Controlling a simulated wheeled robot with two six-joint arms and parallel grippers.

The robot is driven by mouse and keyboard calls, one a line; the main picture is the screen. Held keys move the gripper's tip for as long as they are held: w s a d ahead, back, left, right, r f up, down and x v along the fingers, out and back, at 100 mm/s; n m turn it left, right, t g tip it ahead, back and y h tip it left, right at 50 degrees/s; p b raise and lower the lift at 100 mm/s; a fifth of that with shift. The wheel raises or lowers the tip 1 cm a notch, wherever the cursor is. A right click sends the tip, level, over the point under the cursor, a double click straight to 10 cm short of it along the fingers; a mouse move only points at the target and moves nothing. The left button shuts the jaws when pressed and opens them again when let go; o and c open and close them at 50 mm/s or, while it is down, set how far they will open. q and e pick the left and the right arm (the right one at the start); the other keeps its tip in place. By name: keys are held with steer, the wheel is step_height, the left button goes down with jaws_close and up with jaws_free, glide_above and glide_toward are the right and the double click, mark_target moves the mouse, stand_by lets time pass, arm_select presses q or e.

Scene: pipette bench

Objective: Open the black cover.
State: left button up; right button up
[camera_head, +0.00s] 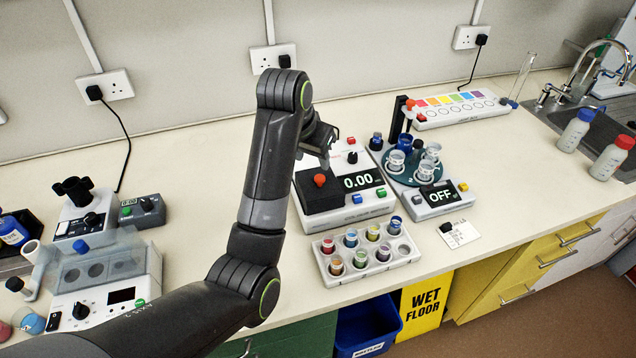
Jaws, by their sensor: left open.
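The black cover (322,199) is a dark box with a red knob (319,180) on top. It sits on the left part of a white balance (362,207) whose display reads 0.00, and it looks closed. My left gripper (322,148) is open and hangs above the back of the balance, behind and above the red knob, apart from it. My forearm hides part of the gripper and the bench just left of the balance. My right gripper is not in view.
A white rack (340,279) of several coloured vials stands in front of the balance. A device marked OFF (443,209) with clear cups stands close on its right. A clear-lidded device (104,296) is at left. Bare bench (190,190) lies left of my arm.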

mark_target(319, 177)
arm_select(q)
steer(key=b+x, duration=0.5)
steer(key=b, duration=0.1)
steer(key=shift+w+f, duration=0.1)
steer(key=shift+f, duration=0.3)
steer(key=shift+x, duration=0.8)
steer(key=shift+w+d+f, duration=0.15)
steer(key=shift+w+f, duration=0.1)
steer(key=shift+f, duration=0.2)
jaws_close()
